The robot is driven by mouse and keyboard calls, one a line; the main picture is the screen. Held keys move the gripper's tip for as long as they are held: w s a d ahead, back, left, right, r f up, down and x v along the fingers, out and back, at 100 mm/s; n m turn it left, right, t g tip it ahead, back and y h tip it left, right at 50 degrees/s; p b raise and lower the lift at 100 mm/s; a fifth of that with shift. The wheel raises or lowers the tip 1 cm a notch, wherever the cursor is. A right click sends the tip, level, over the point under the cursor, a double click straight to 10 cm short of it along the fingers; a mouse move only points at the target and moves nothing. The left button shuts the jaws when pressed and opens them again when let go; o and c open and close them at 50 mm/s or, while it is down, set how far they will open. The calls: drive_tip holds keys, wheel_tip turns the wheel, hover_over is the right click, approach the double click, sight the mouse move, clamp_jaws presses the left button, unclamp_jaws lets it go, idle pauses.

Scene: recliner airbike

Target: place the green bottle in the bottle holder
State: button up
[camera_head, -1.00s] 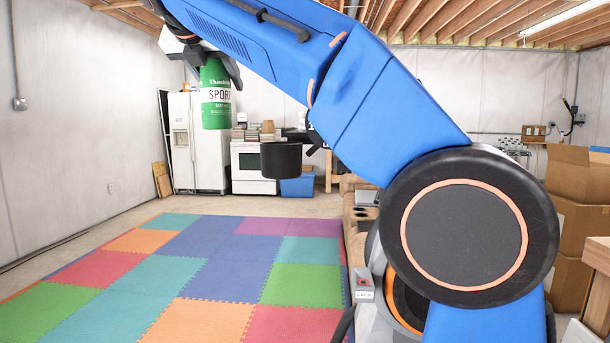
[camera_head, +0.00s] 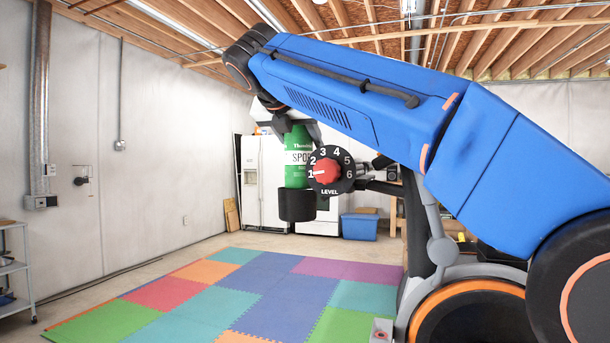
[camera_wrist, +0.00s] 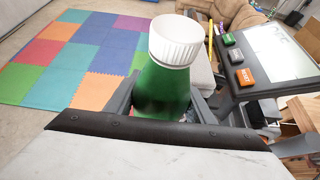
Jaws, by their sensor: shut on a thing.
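The green bottle (camera_head: 297,172), with a white label band, stands upright in my gripper (camera_head: 297,132). In the wrist view its white ribbed cap (camera_wrist: 175,42) and green shoulder (camera_wrist: 160,90) show between the two fingers. My gripper is shut on its upper part. The bottle holder, a black cup (camera_head: 297,206), is directly under the bottle in the head view. The bottle's lower end meets the cup's rim and is hidden by its front wall. I cannot tell how deep it sits or whether it touches the bottom.
A black dial with a red knob (camera_head: 326,171) is just right of the bottle. A console with a screen and buttons (camera_wrist: 270,55) stands close at right in the wrist view. Coloured foam mats (camera_head: 285,295) cover open floor.

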sight(293, 151)
drive_tip(key=shift+f, duration=2.9)
drive_tip(key=shift+f, duration=0.1)
drive_tip(key=o, duration=1.6)
drive_tip(key=shift+o, duration=0.2)
drive_tip(key=shift+s+a+r, duration=0.15)
drive_tip(key=shift+s+r, duration=0.05)
drive_tip(key=shift+r, duration=0.05)
drive_tip(key=v, duration=1.1)
drive_tip(key=shift+s, duration=0.25)
